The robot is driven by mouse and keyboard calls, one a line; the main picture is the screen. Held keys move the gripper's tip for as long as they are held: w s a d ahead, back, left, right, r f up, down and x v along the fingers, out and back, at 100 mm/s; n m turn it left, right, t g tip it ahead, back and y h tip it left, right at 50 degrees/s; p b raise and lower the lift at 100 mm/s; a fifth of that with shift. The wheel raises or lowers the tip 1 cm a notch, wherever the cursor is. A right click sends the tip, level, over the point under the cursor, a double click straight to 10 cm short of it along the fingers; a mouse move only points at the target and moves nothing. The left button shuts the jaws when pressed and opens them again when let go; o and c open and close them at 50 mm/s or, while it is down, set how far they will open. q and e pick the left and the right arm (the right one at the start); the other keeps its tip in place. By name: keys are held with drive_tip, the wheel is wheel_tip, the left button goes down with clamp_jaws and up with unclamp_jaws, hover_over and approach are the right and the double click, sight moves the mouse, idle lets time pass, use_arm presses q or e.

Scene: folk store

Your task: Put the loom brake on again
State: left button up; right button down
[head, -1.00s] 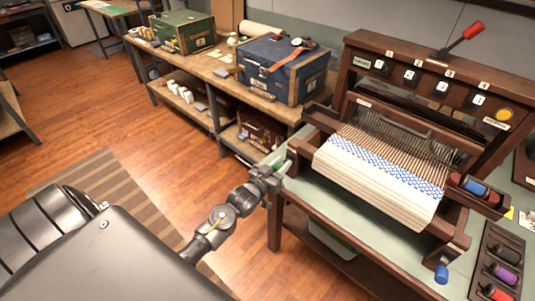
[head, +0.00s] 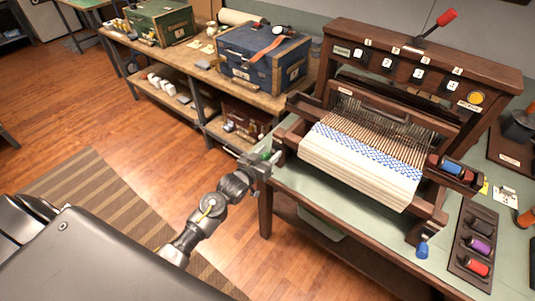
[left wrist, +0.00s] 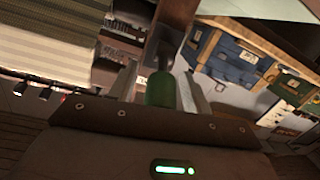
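The wooden loom (head: 432,205) stands on a green-topped table at the right, with white and blue cloth on it. A green handle (left wrist: 160,88) sits at its left front side; I cannot tell for sure that it is the brake. My left gripper (head: 266,160) is at this handle. In the left wrist view the two fingers (left wrist: 159,92) stand on either side of the green handle, with small gaps visible. A lever with a red knob (head: 446,17) rises tilted from the loom's top beam. A blue handle (head: 422,250) hangs at the right front. My right gripper is out of view.
A workbench (head: 205,72) with a blue chest (head: 262,58) and a green chest (head: 160,24) stands behind, left of the loom. A tray of colored spools (head: 470,262) lies right of the loom. The wooden floor left of the table is open, with a striped rug (head: 85,190).

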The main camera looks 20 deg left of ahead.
use_arm(q)
drive_tip(key=shift+s, duration=0.1)
drive_tip(key=shift+s+a, duration=0.1)
drive_tip(key=shift+s, duration=0.2)
drive_tip(key=s+a+r+b, duration=0.1)
drive_tip(key=s+b, duration=0.1)
drive_tip(key=s, duration=0.8)
drive_tip(key=shift+a+r, duration=0.15)
drive_tip(key=shift+a, duration=0.15)
drive_tip(key=shift+w, duration=0.1)
